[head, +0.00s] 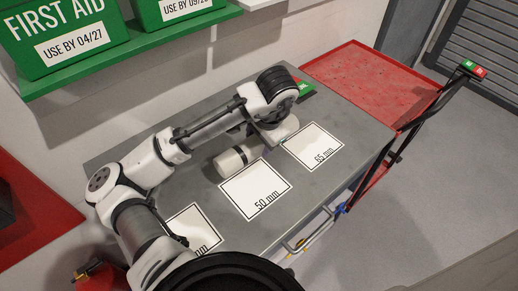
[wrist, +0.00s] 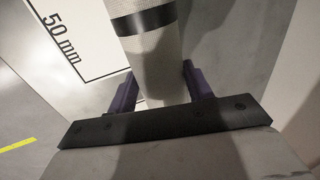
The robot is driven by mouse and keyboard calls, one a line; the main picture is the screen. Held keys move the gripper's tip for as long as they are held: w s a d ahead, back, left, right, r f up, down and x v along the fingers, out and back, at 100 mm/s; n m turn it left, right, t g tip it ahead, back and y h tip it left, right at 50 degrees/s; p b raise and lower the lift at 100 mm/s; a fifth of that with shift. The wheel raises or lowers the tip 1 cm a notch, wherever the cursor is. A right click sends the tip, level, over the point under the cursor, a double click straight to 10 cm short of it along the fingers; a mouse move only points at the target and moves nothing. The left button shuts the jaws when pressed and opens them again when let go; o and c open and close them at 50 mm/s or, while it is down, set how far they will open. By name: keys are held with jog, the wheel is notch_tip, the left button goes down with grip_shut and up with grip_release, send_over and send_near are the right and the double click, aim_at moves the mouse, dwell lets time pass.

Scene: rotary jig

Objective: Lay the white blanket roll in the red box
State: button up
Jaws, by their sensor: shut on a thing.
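The white blanket roll (head: 230,163) lies along the grey bench top beside the 50 mm card, partly hidden by my arm. I cannot tell whether it touches the bench. In the wrist view the roll (wrist: 152,60) has a dark band and runs between the two purple fingers of my gripper (wrist: 160,92), which is shut on it. In the head view my arm's end comes down over the roll and the fingers are hidden. A shallow red tray-like container (head: 365,82) stands beyond the bench at the upper right; its visible floor is empty.
White cards marked 50 mm (head: 255,188) and 65 mm (head: 313,146) lie on the bench (head: 345,180). A green shelf (head: 130,48) with green first aid boxes overhangs the back. A dark cart handle (head: 440,100) rises beside the red container. Another red surface (head: 30,215) is at far left.

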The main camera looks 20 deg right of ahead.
aim_at(259, 151)
jog(key=shift+f, duration=2.05)
jog(key=shift+f, duration=0.1)
jog(key=shift+f+b, duration=0.15)
jog(key=shift+b, duration=0.15)
jog(key=o, duration=1.3)
jog(key=shift+o, duration=0.2)
